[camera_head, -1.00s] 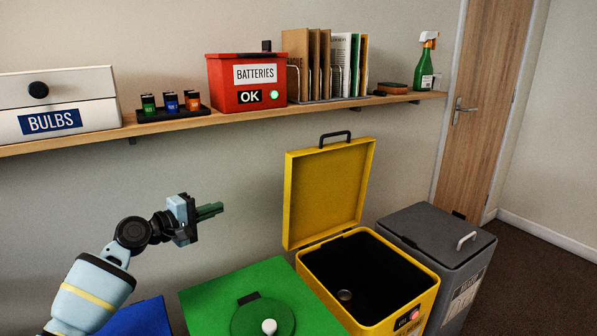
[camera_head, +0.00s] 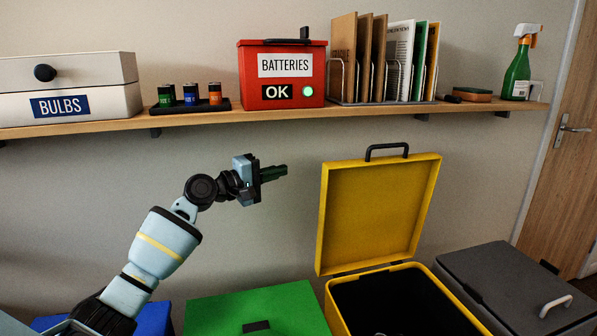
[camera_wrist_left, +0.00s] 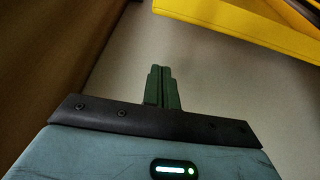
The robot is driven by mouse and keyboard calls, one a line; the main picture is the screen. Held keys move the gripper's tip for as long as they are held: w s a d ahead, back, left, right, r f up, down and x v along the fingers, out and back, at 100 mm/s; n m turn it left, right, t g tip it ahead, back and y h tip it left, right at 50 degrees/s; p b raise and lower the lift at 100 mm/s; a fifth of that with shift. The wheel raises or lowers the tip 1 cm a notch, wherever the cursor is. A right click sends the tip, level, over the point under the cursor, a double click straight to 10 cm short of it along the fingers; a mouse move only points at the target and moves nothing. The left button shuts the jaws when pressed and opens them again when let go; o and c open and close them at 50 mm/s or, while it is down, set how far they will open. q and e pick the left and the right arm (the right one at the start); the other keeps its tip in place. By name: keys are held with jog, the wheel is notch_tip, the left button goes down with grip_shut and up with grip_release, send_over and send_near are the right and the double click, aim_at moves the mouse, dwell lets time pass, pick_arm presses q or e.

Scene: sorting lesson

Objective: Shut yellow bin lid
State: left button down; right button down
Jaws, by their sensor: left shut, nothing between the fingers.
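The yellow bin (camera_head: 335,312) stands open in the head view, its dark inside showing and its front cut off by the lower edge. Its yellow lid (camera_head: 370,215) stands raised at the back, leaning against or near the wall, with a black handle (camera_head: 387,147) on its top edge. My left gripper (camera_head: 284,171) is shut and empty, in the air left of the lid and apart from it. In the left wrist view the closed fingers (camera_wrist_left: 161,85) show, with a yellow edge (camera_wrist_left: 250,25) at the upper right. My right gripper is not in view.
The green bin (camera_head: 225,312) is left of the yellow one, a blue bin (camera_head: 155,318) further left, the grey bin (camera_head: 505,280) at right. Above runs a wooden shelf (camera_head: 110,127) with a red battery box (camera_head: 282,95), bulb drawers (camera_head: 90,105), files and a spray bottle (camera_head: 517,75).

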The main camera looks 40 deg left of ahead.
pick_arm(q)
jog(key=w+d+p, duration=0.1)
jog(key=w+d, duration=0.4)
jog(key=w, duration=0.2)
jog(key=shift+w+d, duration=0.2)
jog(key=shift+w, duration=0.05)
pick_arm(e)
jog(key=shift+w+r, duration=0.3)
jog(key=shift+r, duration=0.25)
pick_arm(q)
jog(key=shift+f, duration=0.1)
jog(key=shift+d, duration=0.1)
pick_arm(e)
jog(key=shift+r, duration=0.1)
